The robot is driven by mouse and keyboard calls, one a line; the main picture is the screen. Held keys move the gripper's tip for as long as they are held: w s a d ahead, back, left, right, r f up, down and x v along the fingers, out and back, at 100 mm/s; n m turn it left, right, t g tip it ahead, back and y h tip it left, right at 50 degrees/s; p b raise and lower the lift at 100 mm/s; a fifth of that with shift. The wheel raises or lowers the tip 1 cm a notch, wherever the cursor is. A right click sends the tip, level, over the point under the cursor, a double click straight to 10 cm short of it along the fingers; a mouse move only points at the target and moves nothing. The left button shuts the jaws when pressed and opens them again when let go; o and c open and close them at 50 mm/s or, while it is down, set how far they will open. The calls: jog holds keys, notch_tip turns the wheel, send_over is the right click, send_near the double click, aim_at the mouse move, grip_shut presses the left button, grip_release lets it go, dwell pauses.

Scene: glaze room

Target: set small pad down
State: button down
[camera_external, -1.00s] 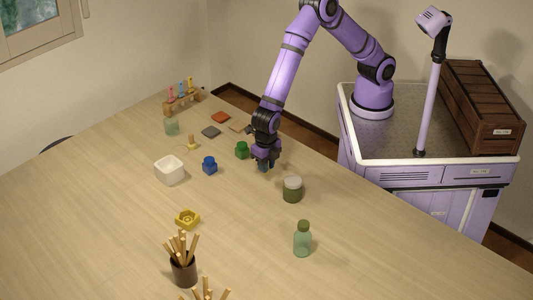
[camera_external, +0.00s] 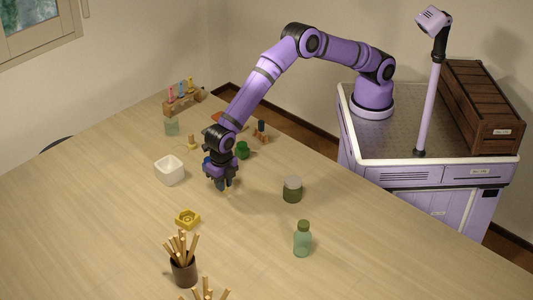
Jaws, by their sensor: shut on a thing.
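My gripper (camera_external: 221,187) points down over the middle of the table, right of the white square bowl (camera_external: 169,171) and left of the lidded jar. It is shut on the small pad, of which only a little bluish colour shows between the fingertips. The fingers hide most of it. The fingertips are low over the table (camera_external: 120,210); I cannot tell whether the pad touches the wood. A blue pot (camera_external: 207,160) is partly hidden behind my gripper, and a green pot (camera_external: 242,150) stands just behind to the right.
A lidded jar (camera_external: 292,190) and a green bottle (camera_external: 303,240) stand to the right. A yellow dish (camera_external: 187,219) and a brush cup (camera_external: 183,270) are in front. A tube rack (camera_external: 182,100) and a glass jar (camera_external: 171,127) stand at the back. The table between dish and bottle is clear.

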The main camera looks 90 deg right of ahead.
jog(key=shift+f, duration=1.7)
jog(key=shift+f, duration=0.1)
jog(key=c, duration=1)
grip_release()
jog(key=shift+c, duration=0.2)
notch_tip(320, 180, up, 12)
jog(key=shift+r, duration=0.1)
